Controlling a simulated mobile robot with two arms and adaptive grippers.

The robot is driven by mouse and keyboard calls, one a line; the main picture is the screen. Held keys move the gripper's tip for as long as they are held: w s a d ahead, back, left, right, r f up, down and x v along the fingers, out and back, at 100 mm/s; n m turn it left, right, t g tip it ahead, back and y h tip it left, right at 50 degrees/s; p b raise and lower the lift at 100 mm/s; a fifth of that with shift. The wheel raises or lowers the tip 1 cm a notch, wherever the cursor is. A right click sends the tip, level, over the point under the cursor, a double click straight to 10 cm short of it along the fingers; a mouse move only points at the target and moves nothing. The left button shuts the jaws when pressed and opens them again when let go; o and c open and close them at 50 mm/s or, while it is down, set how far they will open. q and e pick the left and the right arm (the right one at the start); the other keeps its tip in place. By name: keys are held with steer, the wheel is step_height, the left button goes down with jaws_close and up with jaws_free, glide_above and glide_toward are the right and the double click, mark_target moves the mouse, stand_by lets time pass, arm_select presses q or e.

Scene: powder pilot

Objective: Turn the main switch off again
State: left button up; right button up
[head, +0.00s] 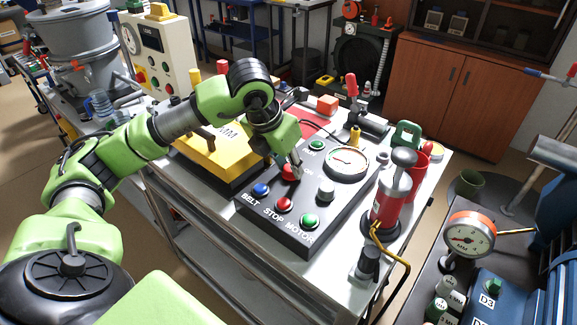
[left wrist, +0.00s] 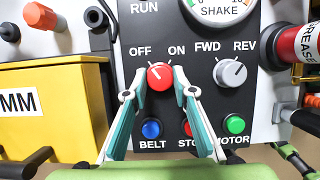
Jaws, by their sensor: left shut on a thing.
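The main switch is a round red knob (left wrist: 158,77) on the dark control panel (left wrist: 213,100), below the OFF and ON labels. In the left wrist view, its pale pointer mark leans up and left, toward OFF. My left gripper (left wrist: 160,84) is shut on this knob, with one finger on each side. In the head view, the red knob (head: 288,173) is partly hidden under my left gripper (head: 295,170), which reaches down from above. My right gripper is not in view.
Close by on the panel are a blue BELT button (left wrist: 151,129), a red STOP button (head: 284,204) and a green MOTOR button (left wrist: 234,124). A grey FWD/REV knob (left wrist: 230,72) is to the right. A yellow box (left wrist: 50,105) stands left, a red grease gun (head: 392,190) right.

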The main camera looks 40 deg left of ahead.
arm_select(q)
steer(key=shift+r, duration=0.1)
stand_by(0.4)
steer(key=o, duration=1.1)
steer(key=v, duration=1.2)
steer(key=shift+w+d, duration=0.1)
